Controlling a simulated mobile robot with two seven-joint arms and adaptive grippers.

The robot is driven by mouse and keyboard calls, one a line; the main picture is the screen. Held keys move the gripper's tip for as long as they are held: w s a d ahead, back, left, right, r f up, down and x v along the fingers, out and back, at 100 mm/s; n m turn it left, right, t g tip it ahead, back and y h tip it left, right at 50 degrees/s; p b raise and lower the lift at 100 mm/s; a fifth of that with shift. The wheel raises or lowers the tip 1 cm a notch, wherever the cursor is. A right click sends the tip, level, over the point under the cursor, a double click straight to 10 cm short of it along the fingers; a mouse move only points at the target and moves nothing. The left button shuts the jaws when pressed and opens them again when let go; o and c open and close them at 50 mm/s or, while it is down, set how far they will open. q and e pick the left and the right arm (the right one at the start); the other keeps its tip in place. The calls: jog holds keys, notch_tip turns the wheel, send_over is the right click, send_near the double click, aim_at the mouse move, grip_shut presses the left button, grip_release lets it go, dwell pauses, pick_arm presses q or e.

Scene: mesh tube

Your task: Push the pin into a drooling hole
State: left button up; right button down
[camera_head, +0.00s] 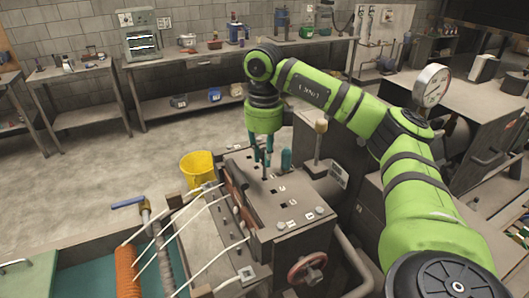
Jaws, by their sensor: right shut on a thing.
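My right gripper (262,153) comes down from the green arm at upper right and points at the machine's top panel (300,190). It is shut on a thin dark pin (264,172), upright between its teal fingers, low over the panel's far part. I cannot tell whether the pin's lower end touches the panel. The panel has several small dark holes with white labels (281,225) beside some of them. I cannot make out liquid coming from any hole. My left gripper is not in view.
A dark teal cylinder (286,160) stands just right of the gripper. A post with a tan knob (321,127) rises behind the panel. A yellow bucket (197,167) and white hoses (195,235) are at left. A red handwheel (307,268) is in front.

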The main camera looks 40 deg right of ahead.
jog(key=shift+f+b, duration=1.65)
jog(key=shift+f, duration=0.7)
dwell(1.6)
jog(key=c, duration=1.1)
grip_release()
jog(key=shift+o, duration=0.2)
notch_tip(320, 180, up, 12)
jog(key=shift+r, duration=0.1)
